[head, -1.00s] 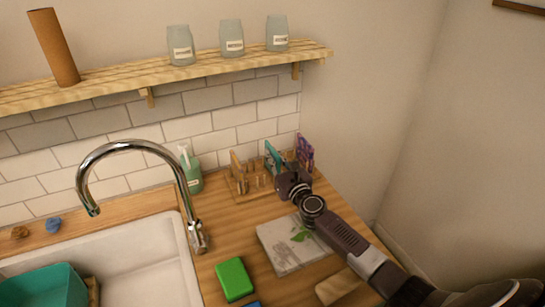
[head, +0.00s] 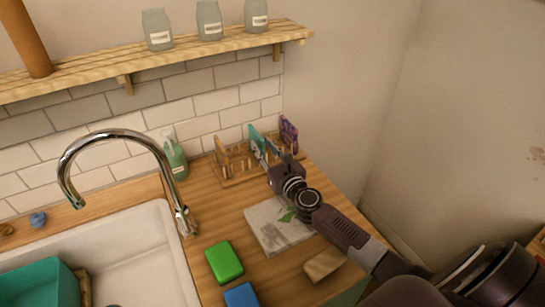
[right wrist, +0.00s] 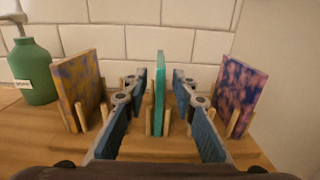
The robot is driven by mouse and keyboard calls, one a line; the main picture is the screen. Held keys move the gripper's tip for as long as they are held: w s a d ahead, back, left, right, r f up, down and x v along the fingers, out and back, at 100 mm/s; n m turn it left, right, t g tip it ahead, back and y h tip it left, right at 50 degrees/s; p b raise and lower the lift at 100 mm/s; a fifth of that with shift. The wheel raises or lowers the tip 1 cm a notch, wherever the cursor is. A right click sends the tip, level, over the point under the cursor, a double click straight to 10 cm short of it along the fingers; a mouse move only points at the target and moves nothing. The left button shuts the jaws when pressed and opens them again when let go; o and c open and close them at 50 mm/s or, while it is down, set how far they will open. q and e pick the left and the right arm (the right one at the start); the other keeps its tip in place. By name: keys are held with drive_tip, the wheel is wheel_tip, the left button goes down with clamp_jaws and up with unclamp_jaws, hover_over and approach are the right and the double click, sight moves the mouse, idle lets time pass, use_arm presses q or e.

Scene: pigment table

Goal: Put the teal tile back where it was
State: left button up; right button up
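The teal tile (head: 257,141) stands upright in the wooden peg rack (head: 232,180) at the back of the counter. In the right wrist view the teal tile (right wrist: 159,92) is seen edge-on, standing between wooden pegs. My right gripper (head: 272,160) is in front of the rack. In the right wrist view its two blue-padded fingers (right wrist: 160,85) are spread, one on each side of the tile, with gaps between them and it. My left gripper is not in view.
A yellow-purple tile (right wrist: 78,88) stands left in the rack and a purple-pink tile (right wrist: 240,92) right. A green soap bottle (head: 175,160) is left of the rack. A pale slab (head: 275,228), green block (head: 224,262) and blue block (head: 242,296) lie nearer, beside the sink (head: 140,265).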

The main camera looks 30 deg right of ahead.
drive_tip(key=s, duration=0.7)
drive_tip(key=shift+s+a, duration=0.2)
drive_tip(key=shift+a, duration=0.05)
